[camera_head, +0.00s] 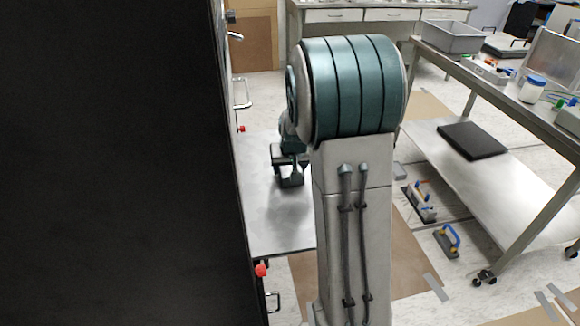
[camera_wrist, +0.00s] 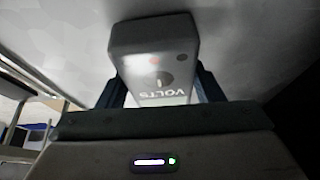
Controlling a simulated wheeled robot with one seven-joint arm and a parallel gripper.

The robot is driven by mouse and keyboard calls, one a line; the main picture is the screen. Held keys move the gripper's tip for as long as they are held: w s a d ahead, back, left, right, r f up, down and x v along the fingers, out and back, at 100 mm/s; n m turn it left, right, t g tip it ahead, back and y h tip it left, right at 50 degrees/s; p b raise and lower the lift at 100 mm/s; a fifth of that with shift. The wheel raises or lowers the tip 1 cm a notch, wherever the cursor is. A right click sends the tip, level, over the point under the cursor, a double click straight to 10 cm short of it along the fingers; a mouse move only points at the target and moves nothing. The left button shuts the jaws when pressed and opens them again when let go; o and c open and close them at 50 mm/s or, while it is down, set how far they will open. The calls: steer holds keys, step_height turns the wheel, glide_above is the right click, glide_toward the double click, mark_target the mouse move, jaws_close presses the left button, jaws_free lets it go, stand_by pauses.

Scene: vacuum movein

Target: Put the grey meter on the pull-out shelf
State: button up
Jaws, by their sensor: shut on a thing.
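The grey meter (camera_wrist: 152,48), marked VOLTS with a dial and a red dot, sits between the two dark fingers of my gripper (camera_wrist: 158,88) in the wrist view. My gripper is shut on it. In the head view my gripper (camera_head: 290,168) is partly hidden behind my own arm, over the pull-out shelf (camera_head: 272,232). The shelf is a flat, pale metal plate standing out from the dark cabinet. A soft shadow lies on it below the gripper. I cannot tell whether the meter touches the shelf.
The tall dark cabinet (camera_head: 120,170) fills the left, with red knobs and handles along its edge. A metal cart (camera_head: 470,165) at right carries a black slab on its lower shelf. Blue-handled tools (camera_head: 447,240) lie on the floor. The visible shelf surface looks clear.

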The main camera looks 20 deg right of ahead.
steer(key=shift+f, duration=0.2)
steer(key=o, duration=1.1)
steer(key=shift+s, duration=0.1)
steer(key=shift+r, duration=0.1)
steer(key=shift+r, duration=0.25)
steer(key=p+v, duration=0.1)
steer(key=v, duration=1)
steer(key=shift+s+r, duration=0.2)
steer(key=shift+r, duration=0.15)
